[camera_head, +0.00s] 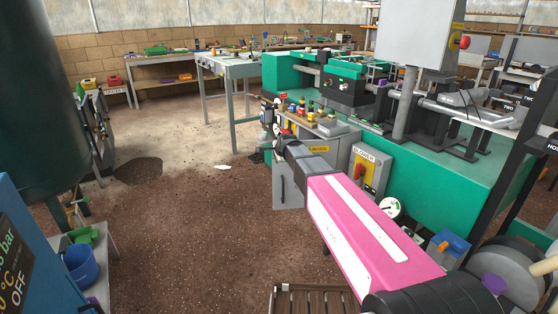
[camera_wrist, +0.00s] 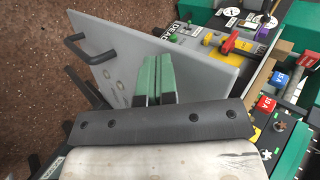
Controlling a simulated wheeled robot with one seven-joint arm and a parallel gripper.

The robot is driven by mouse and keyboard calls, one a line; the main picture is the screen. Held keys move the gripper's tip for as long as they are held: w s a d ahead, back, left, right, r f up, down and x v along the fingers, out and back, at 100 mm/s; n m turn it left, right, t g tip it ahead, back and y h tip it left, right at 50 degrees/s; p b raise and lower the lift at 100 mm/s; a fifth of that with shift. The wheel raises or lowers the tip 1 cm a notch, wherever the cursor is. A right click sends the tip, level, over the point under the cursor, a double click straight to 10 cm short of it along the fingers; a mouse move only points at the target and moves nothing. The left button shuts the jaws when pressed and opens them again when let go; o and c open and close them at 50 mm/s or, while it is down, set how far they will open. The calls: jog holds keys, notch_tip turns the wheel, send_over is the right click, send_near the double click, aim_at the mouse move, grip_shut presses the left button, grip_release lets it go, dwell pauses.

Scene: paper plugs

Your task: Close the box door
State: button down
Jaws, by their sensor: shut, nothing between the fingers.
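The grey box (camera_head: 330,147) stands at the end of the green machine bench. Its grey door (camera_head: 291,188) with a black handle hangs below the bench top and seems to stand out at an angle; my arm covers part of it. In the wrist view the door (camera_wrist: 190,57) fills the upper middle, its handle (camera_wrist: 90,47) at the left. My gripper (camera_wrist: 152,76) has green fingers pressed together with nothing between them. They overlap the handle-side face of the door, right of the handle. I cannot tell whether they touch it.
A wooden slatted pallet (camera_head: 308,298) lies in front. The brown floor (camera_head: 190,230) to the left is mostly clear.

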jog(key=w+d+m+h, duration=0.2)
jog(key=w+m+h, duration=0.1)
jog(key=w, duration=1)
jog(key=w+d+m+h, duration=0.2)
jog(key=w+m+h, duration=0.1)
jog(key=w, duration=1.1)
jog(key=shift+w+d+m+t, duration=0.15)
jog(key=shift+d+m+t, duration=0.2)
jog(key=shift+m, duration=0.45)
jog(key=shift+d, duration=0.1)
